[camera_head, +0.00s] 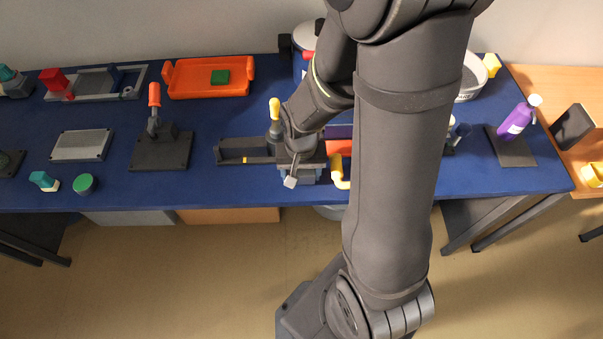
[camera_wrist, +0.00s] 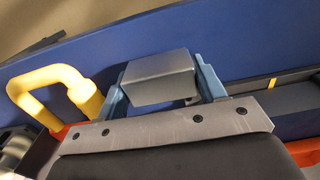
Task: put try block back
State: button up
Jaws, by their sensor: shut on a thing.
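A plain grey block (camera_wrist: 160,78), which I take to be the try block, sits between the blue-grey fingers of my gripper (camera_wrist: 163,92) in the wrist view. My gripper is shut on it. In the head view my gripper (camera_head: 302,174) is near the front edge of the blue table, and a small part of the grey block (camera_head: 290,182) shows at its front. The underside of the block is hidden, so I cannot tell whether it touches anything below.
A yellow bent handle (camera_head: 339,174) stands close right of my gripper. A dark long fixture (camera_head: 238,151) with a yellow mark lies to the left. My arm hides the table's middle right.

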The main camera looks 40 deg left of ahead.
jog(key=shift+f, duration=0.7)
jog(key=o, duration=1.3)
jog(key=shift+f, duration=0.15)
notch_tip(320, 180, up, 12)
jog(key=shift+r, duration=0.2)
notch_tip(320, 180, down, 12)
jog(key=shift+f, duration=0.15)
jog(key=shift+r, duration=0.4)
